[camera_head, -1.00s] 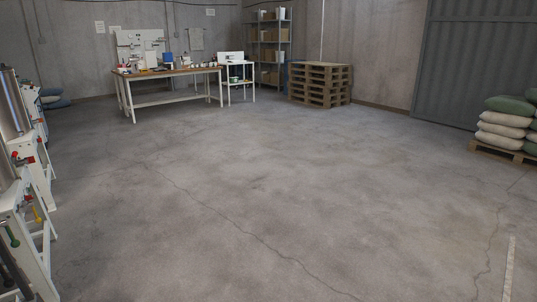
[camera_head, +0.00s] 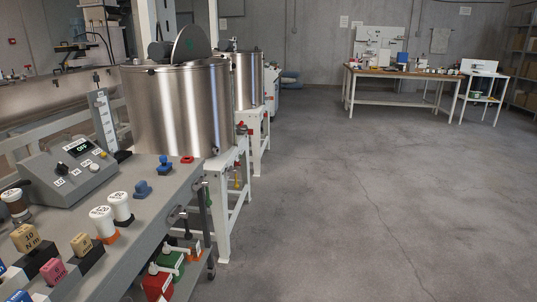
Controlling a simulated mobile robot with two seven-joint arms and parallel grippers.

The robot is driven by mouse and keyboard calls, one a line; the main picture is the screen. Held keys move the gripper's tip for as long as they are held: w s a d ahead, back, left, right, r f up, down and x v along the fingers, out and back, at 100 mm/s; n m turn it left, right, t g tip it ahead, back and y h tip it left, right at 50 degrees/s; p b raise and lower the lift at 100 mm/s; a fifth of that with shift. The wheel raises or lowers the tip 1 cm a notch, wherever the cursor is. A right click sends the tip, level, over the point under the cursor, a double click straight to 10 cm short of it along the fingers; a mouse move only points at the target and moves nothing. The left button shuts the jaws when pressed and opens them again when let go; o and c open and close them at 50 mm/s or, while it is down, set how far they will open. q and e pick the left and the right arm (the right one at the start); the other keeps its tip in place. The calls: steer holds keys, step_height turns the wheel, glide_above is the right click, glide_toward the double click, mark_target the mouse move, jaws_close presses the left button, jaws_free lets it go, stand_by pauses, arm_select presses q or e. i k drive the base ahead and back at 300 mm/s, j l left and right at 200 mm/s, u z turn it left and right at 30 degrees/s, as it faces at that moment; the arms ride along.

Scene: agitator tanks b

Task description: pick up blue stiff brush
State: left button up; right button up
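No blue stiff brush can be made out for certain. Neither of my grippers is in view.
A grey control box (camera_head: 70,170) and white-capped jars (camera_head: 121,207) stand on the bench at left. Steel tanks (camera_head: 180,110) on white frames stand behind it. A workbench (camera_head: 400,71) is at the back wall. The concrete floor (camera_head: 350,220) at right is clear.

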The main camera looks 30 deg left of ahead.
mark_target(166, 168)
steer(key=i+u, duration=0.25)
steer(key=u, duration=0.15)
steer(key=i+u, duration=0.25)
steer(key=u, duration=0.2)
steer(key=i+l+u, duration=0.15)
steer(key=u, duration=0.25)
steer(key=i+l+u, duration=0.15)
steer(key=i+u, duration=0.25)
steer(key=i+l+u, duration=0.15)
steer(key=u, duration=0.3)
steer(key=i+l+u, duration=0.2)
steer(key=l+u, duration=0.2)
steer(key=i+l+u, duration=0.15)
steer(key=l+u, duration=0.25)
steer(key=i+l+u, duration=0.1)
steer(key=l+u, duration=0.75)
steer(key=l, duration=0.1)
